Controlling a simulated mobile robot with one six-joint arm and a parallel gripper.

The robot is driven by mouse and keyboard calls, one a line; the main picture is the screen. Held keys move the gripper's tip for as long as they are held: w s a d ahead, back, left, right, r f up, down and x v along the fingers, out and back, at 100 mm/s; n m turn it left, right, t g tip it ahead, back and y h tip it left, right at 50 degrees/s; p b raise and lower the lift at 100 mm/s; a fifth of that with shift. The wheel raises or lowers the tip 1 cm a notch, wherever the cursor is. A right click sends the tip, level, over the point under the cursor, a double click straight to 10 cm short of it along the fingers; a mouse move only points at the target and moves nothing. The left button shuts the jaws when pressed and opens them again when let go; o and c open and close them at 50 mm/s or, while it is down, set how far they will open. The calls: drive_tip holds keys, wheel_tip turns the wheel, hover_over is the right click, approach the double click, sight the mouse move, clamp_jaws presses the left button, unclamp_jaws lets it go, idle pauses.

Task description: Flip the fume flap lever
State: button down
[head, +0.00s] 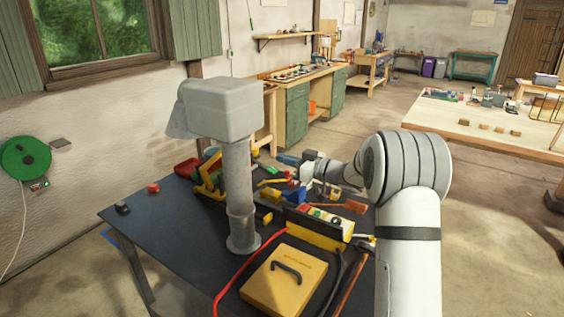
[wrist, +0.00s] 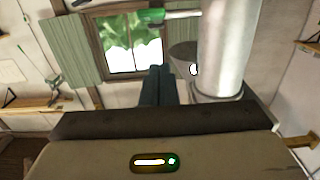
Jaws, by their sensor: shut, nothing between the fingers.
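In the wrist view, a lever with a green grip (wrist: 150,17) and a pale rod sticks out to the left from a silver pipe (wrist: 228,45). The grip lies roughly level, at the top of the picture. My gripper (wrist: 157,70) is shut and empty, with its dark fingertips below the green grip and left of the pipe. A gap shows between fingertips and grip in the picture; the depth between them is unclear. In the head view, a grey pipe with a boxy hood (head: 225,110) stands on the dark table; no lever can be made out there.
The dark table (head: 165,225) holds a yellow case (head: 288,280), a red cable (head: 240,272) and many small tools near my arm. A green reel (head: 25,158) hangs on the left wall. A workbench (head: 300,95) stands behind. The table's left part is mostly clear.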

drive_tip(key=f+b+v, duration=0.1)
drive_tip(key=v, duration=0.8)
drive_tip(key=shift+d, duration=0.2)
drive_tip(key=shift+f, duration=0.1)
